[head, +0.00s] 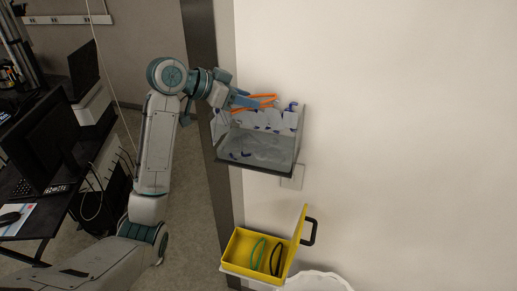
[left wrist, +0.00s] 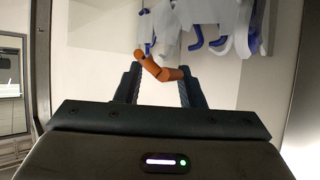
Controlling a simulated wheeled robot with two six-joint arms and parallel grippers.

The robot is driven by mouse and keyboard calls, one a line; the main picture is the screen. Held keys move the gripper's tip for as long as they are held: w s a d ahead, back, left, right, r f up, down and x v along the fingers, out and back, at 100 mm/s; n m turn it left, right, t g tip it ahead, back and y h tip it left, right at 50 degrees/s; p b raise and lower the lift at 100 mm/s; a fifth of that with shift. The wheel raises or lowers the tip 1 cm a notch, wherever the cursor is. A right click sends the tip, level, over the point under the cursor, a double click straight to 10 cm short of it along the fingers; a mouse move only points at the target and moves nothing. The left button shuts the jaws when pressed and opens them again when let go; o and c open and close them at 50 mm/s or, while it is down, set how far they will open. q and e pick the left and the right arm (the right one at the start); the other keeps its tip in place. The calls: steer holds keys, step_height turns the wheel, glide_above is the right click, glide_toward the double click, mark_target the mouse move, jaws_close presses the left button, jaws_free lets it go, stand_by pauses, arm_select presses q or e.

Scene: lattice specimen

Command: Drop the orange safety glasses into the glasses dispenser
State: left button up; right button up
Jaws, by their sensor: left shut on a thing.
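The orange safety glasses (head: 264,98) are at the top of the glasses dispenser, held in my left gripper (head: 246,101). In the left wrist view an orange piece of the glasses (left wrist: 158,68) lies between the fingers of the left gripper (left wrist: 158,80). The glasses dispenser (head: 258,163) is a clear wall-mounted box with white and blue items inside. The left gripper is above its upper left part. Part of the glasses is hidden by the gripper. My right gripper is not in view.
A yellow case (head: 238,247) with an open lid stands below, with green and black glasses in it. A white bin (head: 318,282) is at the bottom edge. A dark desk with a monitor (head: 45,140) is at the left. The wall to the right is clear.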

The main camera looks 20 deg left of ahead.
arm_select(q)
steer(key=o, duration=1)
steer(key=shift+s+a, duration=0.1)
steer(key=shift+o, duration=0.2)
steer(key=shift+s+a+r+b, duration=0.1)
steer(key=shift+s+a+b, duration=0.1)
steer(key=shift+b, duration=0.15)
steer(key=b+v, duration=0.4)
steer(key=v, duration=0.6)
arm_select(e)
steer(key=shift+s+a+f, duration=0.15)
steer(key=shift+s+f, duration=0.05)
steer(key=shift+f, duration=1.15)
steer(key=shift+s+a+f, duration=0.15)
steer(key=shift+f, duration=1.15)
